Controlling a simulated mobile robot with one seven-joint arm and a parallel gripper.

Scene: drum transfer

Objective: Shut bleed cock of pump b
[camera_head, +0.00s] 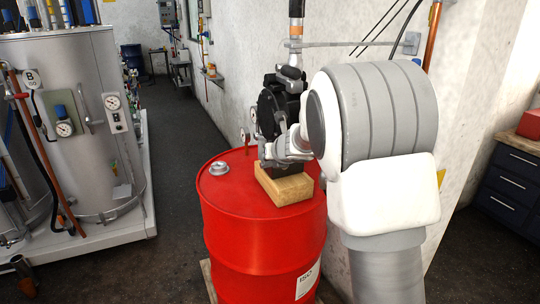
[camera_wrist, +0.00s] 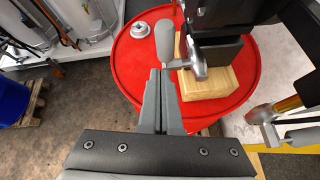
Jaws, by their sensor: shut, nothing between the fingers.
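A black pump (camera_head: 283,95) stands above a wooden block (camera_head: 284,187) on the red drum (camera_head: 262,245). In the wrist view, a grey lever (camera_wrist: 165,42) with a rounded grip stands upright beside the pump's dark body (camera_wrist: 217,50). It joins a metal fitting (camera_wrist: 197,62) and looks like the bleed cock; no pump letter is readable. My gripper (camera_wrist: 160,72) is shut and empty, its tips close below the lever; I cannot tell whether they touch. In the head view, my wrist partly covers the pump, and the cock cannot be made out.
A metal bung (camera_head: 219,168) sits on the drum top. A steel tank (camera_head: 85,120) marked B, with gauges and pipes, stands on the left. A white wall (camera_head: 235,90) rises behind the pump. The aisle floor (camera_head: 172,130) between tank and drum is clear.

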